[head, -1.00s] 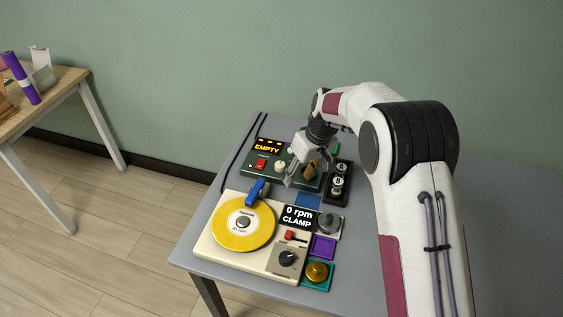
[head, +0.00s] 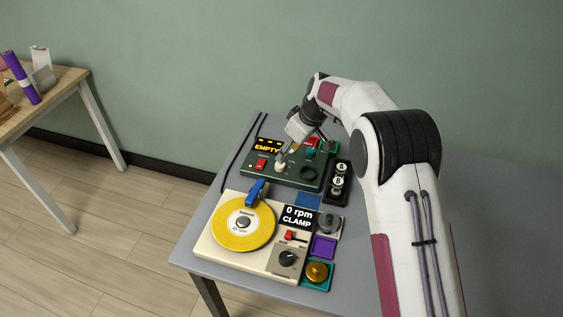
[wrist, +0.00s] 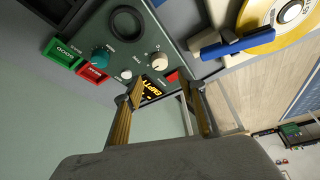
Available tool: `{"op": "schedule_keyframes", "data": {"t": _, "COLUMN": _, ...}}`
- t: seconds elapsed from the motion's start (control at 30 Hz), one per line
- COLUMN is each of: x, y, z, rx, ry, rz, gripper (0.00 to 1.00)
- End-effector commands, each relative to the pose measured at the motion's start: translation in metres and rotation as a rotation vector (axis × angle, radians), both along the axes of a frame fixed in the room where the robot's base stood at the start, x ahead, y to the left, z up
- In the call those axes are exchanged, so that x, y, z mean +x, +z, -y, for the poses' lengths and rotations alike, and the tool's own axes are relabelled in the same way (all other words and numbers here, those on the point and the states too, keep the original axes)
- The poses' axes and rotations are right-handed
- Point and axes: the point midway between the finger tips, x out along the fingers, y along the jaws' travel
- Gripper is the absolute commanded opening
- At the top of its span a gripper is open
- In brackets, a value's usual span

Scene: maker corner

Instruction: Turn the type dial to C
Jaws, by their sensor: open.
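The green control box (head: 258,178) stands on the grey table at the back. Its cream type dial (head: 281,167) sits near the middle of the top and also shows in the wrist view (wrist: 160,61), with lettering beside it. Which letter it points to is too small to read. My gripper (wrist: 162,84) is open and empty, with its two fingers spread. In the head view it is above the back of the box, with one finger close to the dial. I cannot tell whether they touch.
A turntable with a yellow disc (head: 262,232) stands in front. A black A/B block (head: 339,182) is at right.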

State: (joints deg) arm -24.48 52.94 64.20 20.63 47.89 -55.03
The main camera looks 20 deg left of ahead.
Motion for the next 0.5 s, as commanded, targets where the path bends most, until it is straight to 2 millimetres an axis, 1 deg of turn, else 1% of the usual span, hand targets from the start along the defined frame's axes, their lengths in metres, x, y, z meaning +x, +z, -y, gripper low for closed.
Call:
{"op": "schedule_keyframes", "data": {"t": 0.27, "x": 0.000, "y": -0.005, "z": -0.002, "rx": 0.000, "ry": -0.001, "rz": -0.002, "gripper": 0.40}}
{"op": "schedule_keyframes", "data": {"t": 0.5, "x": 0.003, "y": -0.022, "z": -0.008, "rx": 0.000, "ry": -0.001, "rz": -0.002, "gripper": 0.40}}
